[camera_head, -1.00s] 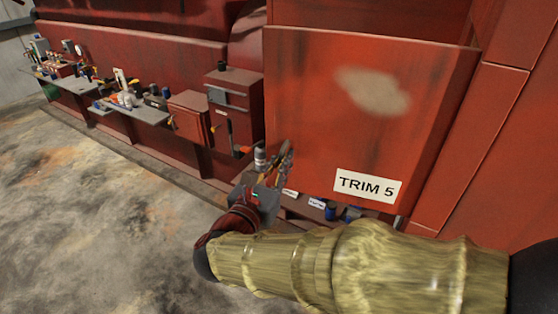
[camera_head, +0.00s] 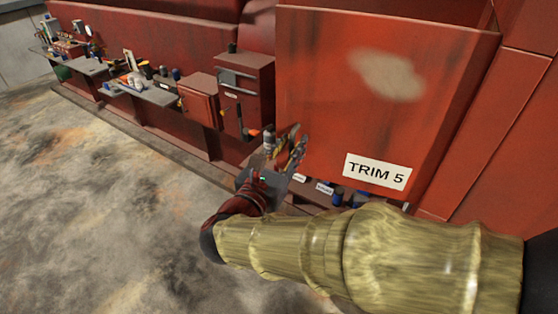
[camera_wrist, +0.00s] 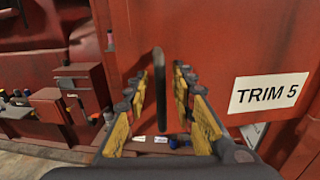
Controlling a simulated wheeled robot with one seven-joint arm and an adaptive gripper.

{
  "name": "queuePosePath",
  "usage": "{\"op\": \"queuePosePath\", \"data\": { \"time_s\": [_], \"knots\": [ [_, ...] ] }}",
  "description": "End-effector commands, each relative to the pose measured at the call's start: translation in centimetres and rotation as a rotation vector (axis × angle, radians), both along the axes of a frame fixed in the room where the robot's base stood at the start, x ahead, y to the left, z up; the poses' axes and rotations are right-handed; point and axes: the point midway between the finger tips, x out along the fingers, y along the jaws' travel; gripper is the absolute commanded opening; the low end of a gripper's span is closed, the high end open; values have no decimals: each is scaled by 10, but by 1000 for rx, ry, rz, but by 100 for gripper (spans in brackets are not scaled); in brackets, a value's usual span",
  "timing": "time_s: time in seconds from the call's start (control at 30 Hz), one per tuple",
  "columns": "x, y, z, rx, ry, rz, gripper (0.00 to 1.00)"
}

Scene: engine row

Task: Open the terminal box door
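A large red box front with a white "TRIM 5" label (camera_head: 377,172) fills the right half of the head view; I take this front (camera_head: 330,95) to be the terminal box door. It looks shut. The label also shows in the wrist view (camera_wrist: 268,93). My gripper (camera_head: 295,145) is at the front's lower left part, its fingers pointing towards it. In the wrist view its yellow fingers (camera_wrist: 163,85) are apart, with a dark upright bar (camera_wrist: 160,90) between them, apparently a handle. Whether a finger touches the bar I cannot tell. The head view hides the bar.
Smaller red cabinets (camera_head: 245,90) stand left of the box. Grey shelves (camera_head: 140,88) with tools and bottles run further left along the red wall. Blue items and small labels (camera_head: 325,188) lie under the box. The stained concrete floor (camera_head: 90,190) is clear.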

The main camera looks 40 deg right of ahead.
Motion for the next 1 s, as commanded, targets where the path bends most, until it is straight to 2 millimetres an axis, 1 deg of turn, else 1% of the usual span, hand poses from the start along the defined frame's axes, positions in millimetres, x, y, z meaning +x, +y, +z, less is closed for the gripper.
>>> {"op": "queuePosePath", "data": {
  "time_s": [0.7,0.83,1.0],
  "knots": [
    [-43,80,0,0,0,6,26],
    [-49,91,0,0,0,5,26],
    [-54,98,0,0,0,2,26]
  ]
}}
